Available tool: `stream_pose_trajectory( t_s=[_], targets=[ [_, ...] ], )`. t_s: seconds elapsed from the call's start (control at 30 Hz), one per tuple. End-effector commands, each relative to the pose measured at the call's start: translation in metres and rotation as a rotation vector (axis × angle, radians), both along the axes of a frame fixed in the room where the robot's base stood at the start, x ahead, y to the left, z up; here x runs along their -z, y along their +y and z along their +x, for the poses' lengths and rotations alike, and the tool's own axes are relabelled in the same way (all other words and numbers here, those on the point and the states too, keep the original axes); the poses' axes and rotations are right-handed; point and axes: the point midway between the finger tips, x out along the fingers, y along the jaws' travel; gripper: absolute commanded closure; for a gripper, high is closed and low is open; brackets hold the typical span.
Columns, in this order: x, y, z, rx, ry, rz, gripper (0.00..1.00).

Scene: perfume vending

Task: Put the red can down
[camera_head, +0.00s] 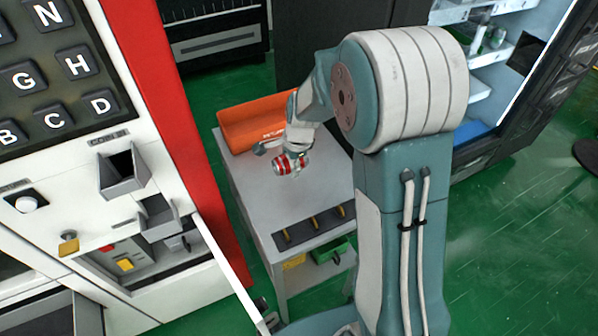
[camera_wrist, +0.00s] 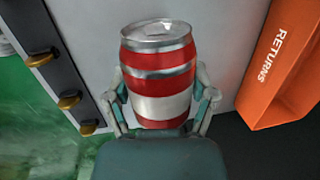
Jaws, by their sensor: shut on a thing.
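A red can with white and silver bands (camera_wrist: 158,84) is between the fingers of my gripper (camera_wrist: 160,105) in the wrist view. My gripper is shut on it, with one finger on each side. In the head view the red can (camera_head: 285,164) shows small at the end of my arm, over the grey table (camera_head: 262,207). Its long side looks tilted there. I cannot tell whether the can touches the table top. My gripper (camera_head: 296,160) is partly hidden by the can and the wrist in the head view.
An orange bin marked RETURNS (camera_wrist: 282,65) stands at the table's back, also in the head view (camera_head: 236,127). A dark strip with several brass-coloured pieces (camera_head: 297,231) lies along the front edge. The table's middle is bare. A red and white machine (camera_head: 165,100) stands left.

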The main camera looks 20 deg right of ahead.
Motion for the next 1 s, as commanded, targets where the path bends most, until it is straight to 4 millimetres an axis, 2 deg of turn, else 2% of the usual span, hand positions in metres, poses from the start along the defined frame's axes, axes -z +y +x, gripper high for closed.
stream_pose_trajectory(
  t_s=[0.03, 0.2, 0.43, 0.6, 0.93, 0.97, 1.0],
  targets=[
    [0.011, -0.007, 0.003, 0.005, 0.006, 0.001, 0.83],
    [0.032, -0.021, 0.014, 0.002, 0.003, -0.001, 0.83],
    [0.047, -0.03, 0.021, 0.002, 0.001, -0.001, 0.83],
    [0.073, -0.03, 0.021, 0.001, 0.003, 0.0, 0.83],
    [0.078, -0.03, 0.021, 0.0, 0.001, -0.001, 0.83],
    [0.078, -0.03, 0.021, 0.0, 0.001, -0.001, 0.23],
    [0.078, -0.03, 0.021, 0.0, 0.001, -0.001, 0.05]
  ],
)
